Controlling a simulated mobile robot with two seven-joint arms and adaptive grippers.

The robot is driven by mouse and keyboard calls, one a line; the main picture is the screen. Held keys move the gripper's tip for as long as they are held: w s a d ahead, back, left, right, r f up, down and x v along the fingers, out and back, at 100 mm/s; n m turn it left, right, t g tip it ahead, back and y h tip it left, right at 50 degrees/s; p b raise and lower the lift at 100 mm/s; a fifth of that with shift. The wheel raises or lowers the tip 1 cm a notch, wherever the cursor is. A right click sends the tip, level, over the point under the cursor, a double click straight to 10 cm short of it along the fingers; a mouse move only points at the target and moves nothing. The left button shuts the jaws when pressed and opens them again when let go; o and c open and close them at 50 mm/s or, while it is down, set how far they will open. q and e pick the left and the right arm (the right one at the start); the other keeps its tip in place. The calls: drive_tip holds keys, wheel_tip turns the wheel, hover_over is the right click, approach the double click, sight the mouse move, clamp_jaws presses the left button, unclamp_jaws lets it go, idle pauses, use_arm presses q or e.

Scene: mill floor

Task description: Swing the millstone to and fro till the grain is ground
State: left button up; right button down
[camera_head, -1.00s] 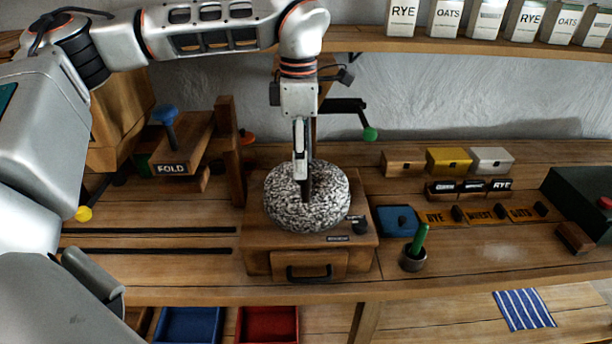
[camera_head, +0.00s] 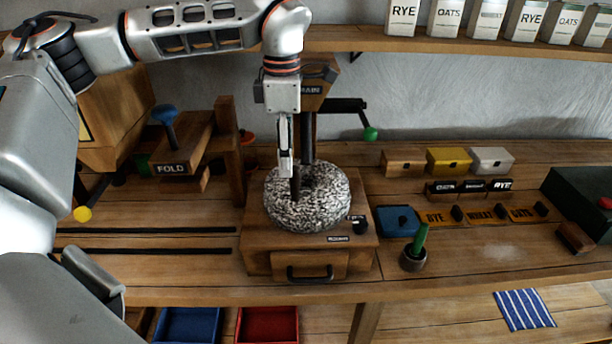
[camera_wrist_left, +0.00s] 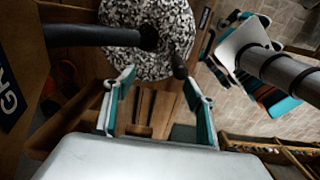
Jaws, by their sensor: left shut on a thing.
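The speckled black-and-white millstone (camera_head: 325,211) lies on a wooden mill box with a drawer (camera_head: 310,265). It also shows at the top of the left wrist view (camera_wrist_left: 178,18). A dark upright handle (camera_head: 295,187) stands on the stone, left of its centre hole. My left gripper (camera_head: 290,172) points down from above and is shut on this handle. In the left wrist view the handle (camera_wrist_left: 179,66) shows near the stone's edge. A dark spout from the grain hopper (camera_head: 316,88) reaches down to the hole. My right gripper is not in view.
Labelled packets line the shelf above. The bench front right is mostly clear.

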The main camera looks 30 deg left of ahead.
use_arm(q)
drive_tip(key=shift+w+r, duration=0.15)
drive_tip(key=shift+r, duration=0.05)
wheel_tip(320, 180, up, 9)
drive_tip(key=shift+f, duration=0.2)
idle(0.6)
idle(0.3)
